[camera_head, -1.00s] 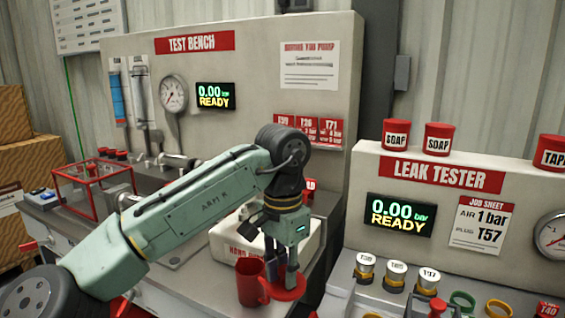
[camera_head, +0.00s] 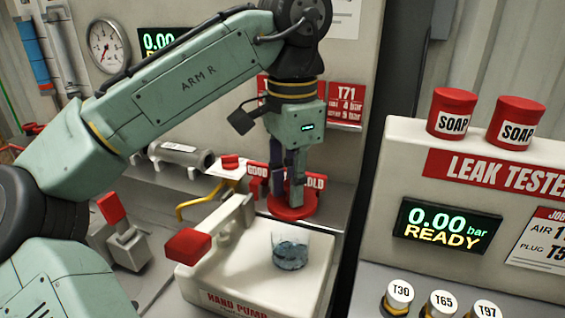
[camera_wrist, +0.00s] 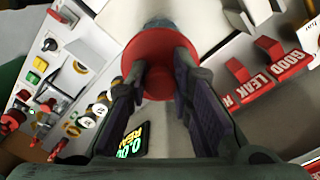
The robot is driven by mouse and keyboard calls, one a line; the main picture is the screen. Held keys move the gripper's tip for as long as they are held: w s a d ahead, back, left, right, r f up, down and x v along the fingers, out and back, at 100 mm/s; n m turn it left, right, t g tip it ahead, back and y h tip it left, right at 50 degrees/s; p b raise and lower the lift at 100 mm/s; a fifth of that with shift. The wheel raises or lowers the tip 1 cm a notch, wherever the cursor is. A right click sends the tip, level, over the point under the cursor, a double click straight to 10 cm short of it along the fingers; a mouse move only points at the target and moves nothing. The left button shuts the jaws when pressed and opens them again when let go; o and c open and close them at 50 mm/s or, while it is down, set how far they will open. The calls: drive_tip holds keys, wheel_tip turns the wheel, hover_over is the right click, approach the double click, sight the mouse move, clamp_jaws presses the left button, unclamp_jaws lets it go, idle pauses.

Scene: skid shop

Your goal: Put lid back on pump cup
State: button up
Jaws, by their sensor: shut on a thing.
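My gripper (camera_head: 289,190) is shut on a round red lid (camera_head: 294,207) and holds it in the head view, just behind the cup in the picture. In the wrist view the red lid (camera_wrist: 160,50) lies between the two fingertips (camera_wrist: 161,72). The pump cup (camera_head: 290,250) is clear with bluish liquid inside and is open on top. It stands on the white hand pump (camera_head: 250,275). The lid is apart from the cup. A dark round shape past the lid in the wrist view may be the cup, but I cannot tell.
The pump's red-ended lever (camera_head: 188,246) lies left of the cup. Red GOOD and LEAK signs (camera_wrist: 275,52) stand close beside the lid. The leak tester (camera_head: 470,190) stands at the right, with soap tins (camera_head: 452,112) on top.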

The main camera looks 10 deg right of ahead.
drive_tip(key=shift+s+f, duration=0.1)
drive_tip(key=shift+f, duration=0.7)
wheel_tip(320, 180, down, 2)
drive_tip(key=b, duration=0.3)
drive_tip(key=shift+f, duration=0.25)
drive_tip(key=shift+f+b, duration=0.5)
drive_tip(key=shift+f, duration=0.6)
drive_tip(key=shift+p, duration=0.9)
drive_tip(key=shift+f+p, duration=0.15)
drive_tip(key=shift+p, duration=0.7)
idle(0.9)
drive_tip(key=o, duration=1)
drive_tip(key=shift+o, duration=0.3)
